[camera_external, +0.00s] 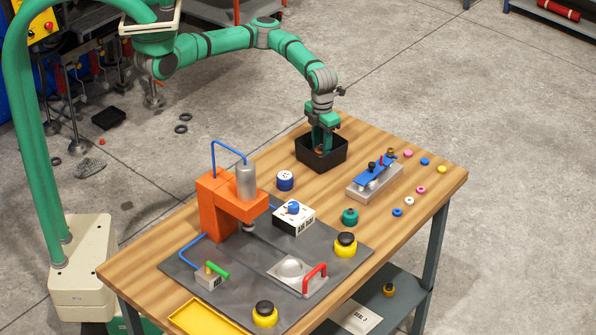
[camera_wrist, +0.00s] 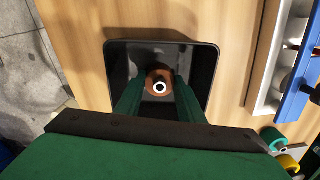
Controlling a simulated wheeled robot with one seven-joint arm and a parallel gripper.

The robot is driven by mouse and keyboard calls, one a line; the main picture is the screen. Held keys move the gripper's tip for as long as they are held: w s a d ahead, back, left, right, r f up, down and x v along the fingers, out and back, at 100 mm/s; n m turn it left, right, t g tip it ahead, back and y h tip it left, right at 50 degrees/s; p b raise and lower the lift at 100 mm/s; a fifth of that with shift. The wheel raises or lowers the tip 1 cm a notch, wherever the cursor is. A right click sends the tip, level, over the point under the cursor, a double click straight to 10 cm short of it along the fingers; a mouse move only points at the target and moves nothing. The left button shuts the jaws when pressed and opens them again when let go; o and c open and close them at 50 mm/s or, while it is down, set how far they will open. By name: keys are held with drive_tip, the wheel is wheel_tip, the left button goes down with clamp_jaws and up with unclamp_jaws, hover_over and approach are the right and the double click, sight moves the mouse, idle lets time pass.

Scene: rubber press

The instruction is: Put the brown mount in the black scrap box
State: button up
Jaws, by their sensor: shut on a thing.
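The black scrap box (camera_external: 335,162) stands on the wooden table near its far edge. It also shows in the wrist view (camera_wrist: 122,62), open at the top. My gripper (camera_external: 321,148) points down into the box, with its fingertips inside the rim. The brown mount (camera_wrist: 151,76) is a round piece with a pale ring and dark hole in its middle. It sits between my two green fingers (camera_wrist: 158,92), which are shut on it, within the box outline. Whether the mount touches the box floor cannot be told.
A grey fixture with a blue clamp (camera_external: 374,180) stands right of the box. A blue and white round piece (camera_external: 285,181) and an orange press (camera_external: 222,205) are nearer the camera. Small coloured rings (camera_external: 421,189) lie at the right. Bare wood surrounds the box.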

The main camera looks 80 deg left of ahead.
drive_tip(key=o, duration=1.3)
drive_tip(key=shift+c, duration=0.2)
drive_tip(key=shift+r, duration=0.1)
wheel_tip(320, 180, up, 12)
